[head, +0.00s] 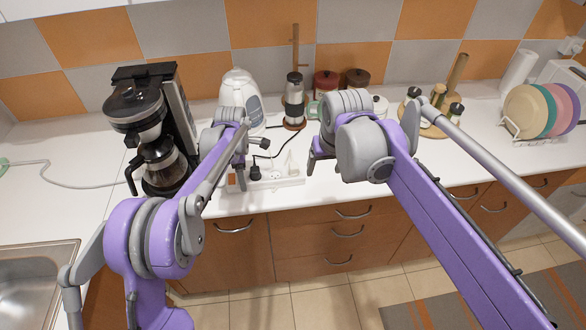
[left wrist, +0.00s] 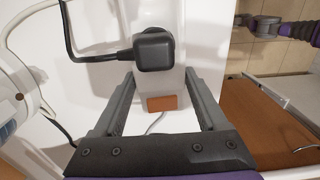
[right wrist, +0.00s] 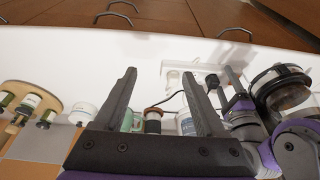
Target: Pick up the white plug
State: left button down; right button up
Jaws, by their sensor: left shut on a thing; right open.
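The white power strip (head: 292,182) lies near the counter's front edge in the head view. A black plug (head: 255,172) sits in it. A pale shape at its right end looks like the white plug (head: 291,164); it also shows beyond my right fingers in the right wrist view (right wrist: 172,77). My left gripper (left wrist: 160,90) is shut around the strip's left end, by the orange switch (left wrist: 161,103) and the black plug. My right gripper (head: 313,158) is open and empty, just right of the strip in the head view, apart from the white plug.
A coffee maker (head: 158,130) stands at left, a white kettle (head: 240,98) and a French press (head: 294,100) behind the strip. A spice board (head: 430,130) and plate rack (head: 512,128) are at right. Black cable runs behind the strip. The front right counter is clear.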

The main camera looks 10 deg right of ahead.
jog(key=w+a+g, duration=0.2)
jog(key=w+a, duration=0.1)
jog(key=w, duration=0.7)
jog(key=g, duration=0.1)
send_over(294, 164)
notch_tip(294, 164, down, 3)
jog(key=f, duration=0.6)
jog(key=shift+w+a, duration=0.1)
jog(key=shift+w, duration=0.1)
jog(key=shift+s+f, duration=0.15)
jog(key=shift+f, duration=1.2)
jog(key=shift+s+f, duration=0.15)
jog(key=shift+f, duration=1.2)
grip_shut()
